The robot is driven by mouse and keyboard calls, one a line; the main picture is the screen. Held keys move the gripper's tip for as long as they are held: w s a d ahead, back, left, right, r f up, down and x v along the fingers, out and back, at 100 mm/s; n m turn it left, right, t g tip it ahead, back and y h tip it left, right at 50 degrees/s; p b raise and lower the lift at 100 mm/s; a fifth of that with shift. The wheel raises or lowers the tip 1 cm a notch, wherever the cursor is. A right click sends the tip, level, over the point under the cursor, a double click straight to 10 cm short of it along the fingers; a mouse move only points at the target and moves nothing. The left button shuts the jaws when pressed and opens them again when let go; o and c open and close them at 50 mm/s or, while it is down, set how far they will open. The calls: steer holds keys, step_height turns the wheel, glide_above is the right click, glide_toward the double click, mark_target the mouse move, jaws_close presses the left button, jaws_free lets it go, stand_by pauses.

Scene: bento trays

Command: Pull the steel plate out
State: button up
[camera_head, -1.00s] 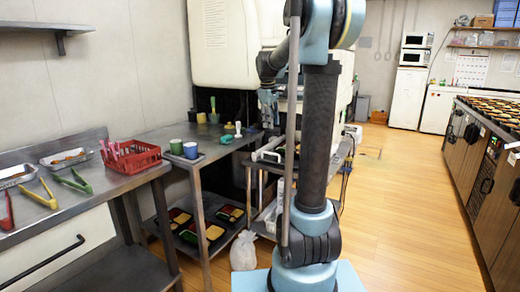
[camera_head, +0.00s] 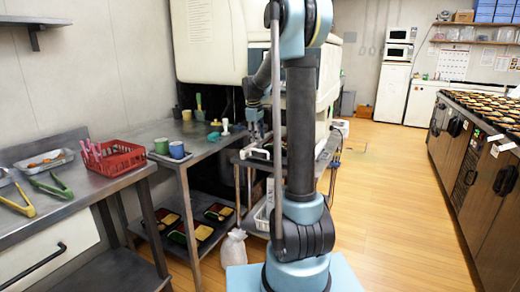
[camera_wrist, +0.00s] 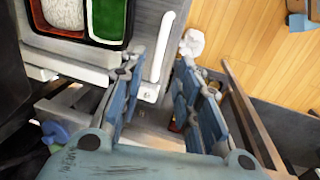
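The steel plate (camera_wrist: 143,93) shows in the wrist view as a grey metal surface with a long white handle (camera_wrist: 159,48) along its right side. A bento tray (camera_wrist: 78,35) with red, green and white compartments lies at its upper left. My gripper (camera_wrist: 158,72) is open, with its two blue fingers apart and nothing clearly held between them. The handle's near end appears between the fingertips in the picture; I cannot tell whether they touch it. In the head view my gripper (camera_head: 254,124) hangs over the shelf area, and a white handle (camera_head: 258,152) shows just below it.
A white bag (camera_head: 233,247) is on the floor. The wooden floor at right is clear up to the long counter (camera_head: 485,180).

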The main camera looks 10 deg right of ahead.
mark_target(259, 151)
steer(key=shift+w+d+f, duration=0.15)
steer(key=shift+f, duration=0.9)
steer(key=shift+w+d+f, duration=0.1)
steer(key=shift+w+f, duration=0.1)
steer(key=shift+f, duration=0.8)
steer(key=shift+w+d+f, duration=0.15)
steer(key=shift+f, duration=0.9)
steer(key=shift+c, duration=0.6)
